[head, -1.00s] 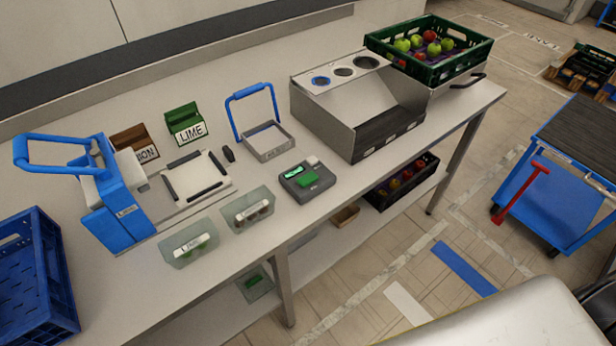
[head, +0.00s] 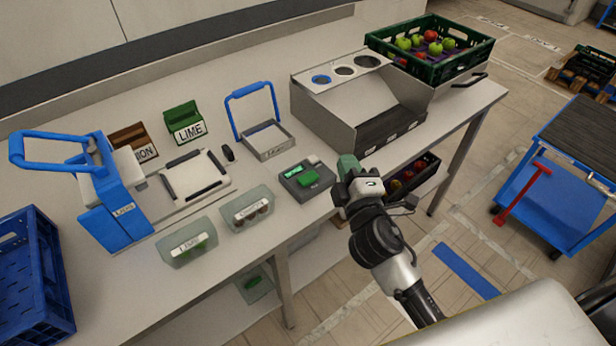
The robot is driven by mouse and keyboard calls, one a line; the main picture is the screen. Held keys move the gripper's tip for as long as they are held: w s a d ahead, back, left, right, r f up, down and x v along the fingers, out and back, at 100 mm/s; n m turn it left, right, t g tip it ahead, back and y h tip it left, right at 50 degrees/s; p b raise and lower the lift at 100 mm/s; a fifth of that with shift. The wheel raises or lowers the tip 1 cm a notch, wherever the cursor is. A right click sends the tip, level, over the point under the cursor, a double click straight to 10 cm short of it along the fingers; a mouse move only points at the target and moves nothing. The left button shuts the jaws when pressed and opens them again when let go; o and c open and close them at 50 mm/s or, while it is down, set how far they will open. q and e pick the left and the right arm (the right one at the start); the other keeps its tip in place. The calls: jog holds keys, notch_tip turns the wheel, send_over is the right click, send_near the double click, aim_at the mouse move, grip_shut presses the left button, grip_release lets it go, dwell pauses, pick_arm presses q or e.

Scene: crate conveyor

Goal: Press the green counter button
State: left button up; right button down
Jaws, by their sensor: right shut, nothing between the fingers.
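The counter (head: 294,187) is a dark grey box on the front part of the white bench. It has a lit green display (head: 292,171) and a raised green button (head: 309,179) on its top, and nothing covers the button. My right gripper (head: 346,162) is just right of the counter, at the bench's front edge, apart from the button. Its greenish fingers are shut and empty. My left gripper is not in view.
A steel sorting chute (head: 325,110) stands behind my right gripper, with a green crate of apples (head: 430,66) beyond it. A clear bin (head: 246,207) and a blue-handled frame (head: 268,143) stand close to the counter. A blue slicer (head: 115,205) is at the left.

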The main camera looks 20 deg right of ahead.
jog(key=w+a+r+n+t+y, duration=0.25)
jog(key=a+r+n+y, duration=0.6)
jog(key=n, duration=0.65)
jog(key=n+g+h, duration=0.2)
jog(key=n+g, duration=1.2)
jog(key=n, duration=0.8)
send_over(307, 179)
notch_tip(307, 179, down, 9)
jog(key=shift+f, duration=0.1)
notch_tip(307, 179, down, 9)
jog(key=b, duration=0.6)
jog(key=shift+f+b, duration=0.3)
jog(key=shift+b, duration=0.1)
